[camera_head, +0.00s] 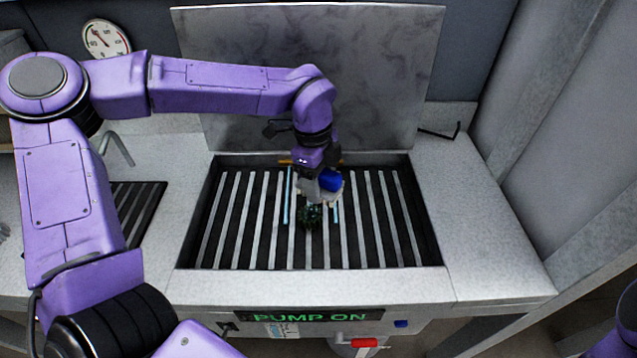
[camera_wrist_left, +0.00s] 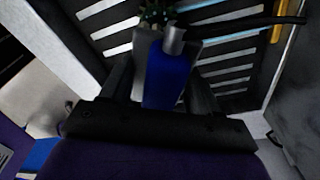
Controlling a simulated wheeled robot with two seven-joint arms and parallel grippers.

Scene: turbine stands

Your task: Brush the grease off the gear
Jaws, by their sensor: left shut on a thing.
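My left gripper (camera_head: 318,190) points down over the middle of the slatted basin and is shut on a blue-handled brush (camera_head: 331,180). In the left wrist view the blue handle (camera_wrist_left: 165,80) lies between the fingers, with a silver collar at its far end. A dark, spiky clump with teal specks (camera_head: 311,214) sits just beyond the collar; it also shows at the top of the left wrist view (camera_wrist_left: 155,12). I cannot tell whether it is bristles or the greasy gear. No separate gear is clear; the gripper hides part of this area. The right gripper is out of view.
The basin grate (camera_head: 235,225) has bare slats on both sides. A marbled panel (camera_head: 310,70) stands behind it. The front display (camera_head: 315,316) reads PUMP ON, above a red handle (camera_head: 365,342). A gauge (camera_head: 105,38) is at back left.

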